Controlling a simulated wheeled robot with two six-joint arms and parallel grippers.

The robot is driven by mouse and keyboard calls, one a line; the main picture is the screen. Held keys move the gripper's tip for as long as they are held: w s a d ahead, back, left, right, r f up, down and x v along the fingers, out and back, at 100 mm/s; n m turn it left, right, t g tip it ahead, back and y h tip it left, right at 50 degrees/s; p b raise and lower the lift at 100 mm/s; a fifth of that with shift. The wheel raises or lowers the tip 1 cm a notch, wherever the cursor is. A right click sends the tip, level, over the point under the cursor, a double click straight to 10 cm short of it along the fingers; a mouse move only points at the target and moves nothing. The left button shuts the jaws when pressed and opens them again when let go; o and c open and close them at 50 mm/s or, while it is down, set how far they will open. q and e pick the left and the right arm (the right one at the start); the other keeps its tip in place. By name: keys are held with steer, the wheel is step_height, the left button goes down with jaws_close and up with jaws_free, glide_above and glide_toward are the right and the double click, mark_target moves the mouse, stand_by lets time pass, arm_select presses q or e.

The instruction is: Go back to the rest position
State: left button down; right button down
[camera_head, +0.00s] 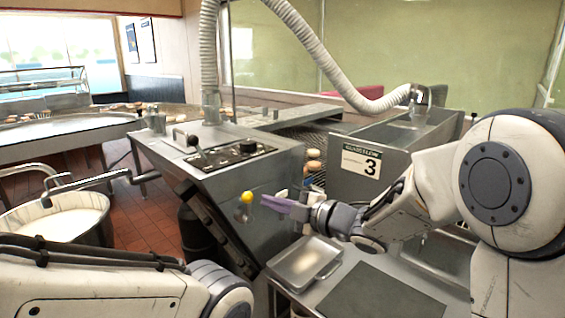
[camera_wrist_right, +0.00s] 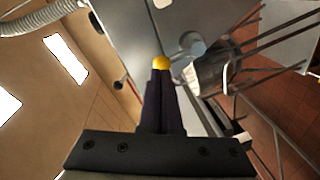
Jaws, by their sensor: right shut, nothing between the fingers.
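My right gripper (camera_head: 266,201) reaches in from the right with its purple fingers shut and empty. Its tips are close to a yellow knob (camera_head: 246,197) on the front of the grey metal machine (camera_head: 262,172). In the right wrist view, the dark closed fingers (camera_wrist_right: 160,85) point at the yellow knob (camera_wrist_right: 161,62), which shows just past their tips. I cannot tell whether they touch it. My left arm lies across the bottom left; its gripper is out of view.
A metal tray (camera_head: 304,264) rests on the counter below my right gripper. A pot of white liquid (camera_head: 55,225) stands at the left. A sign with a 3 (camera_head: 361,160) is on the machine, near stacked doughnuts (camera_head: 314,160). A ribbed hose (camera_head: 335,75) arches above.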

steer(key=s+d+f+m+g+h+p, duration=0.1)
steer(key=s+d+m+g+h+p, duration=0.1)
steer(key=s, duration=0.9)
steer(key=s+d+f+m+g+h+p, duration=0.2)
steer(key=s+m+g+h, duration=0.3)
steer(key=s+m, duration=0.3)
steer(key=s+d+f+m+g+h+p, duration=0.2)
steer(key=s+d+m+g+h+p, duration=0.1)
steer(key=s, duration=1)
steer(key=m+h+p, duration=0.1)
steer(key=m+h, duration=0.1)
steer(key=m, duration=0.1)
steer(key=shift+s, duration=0.35)
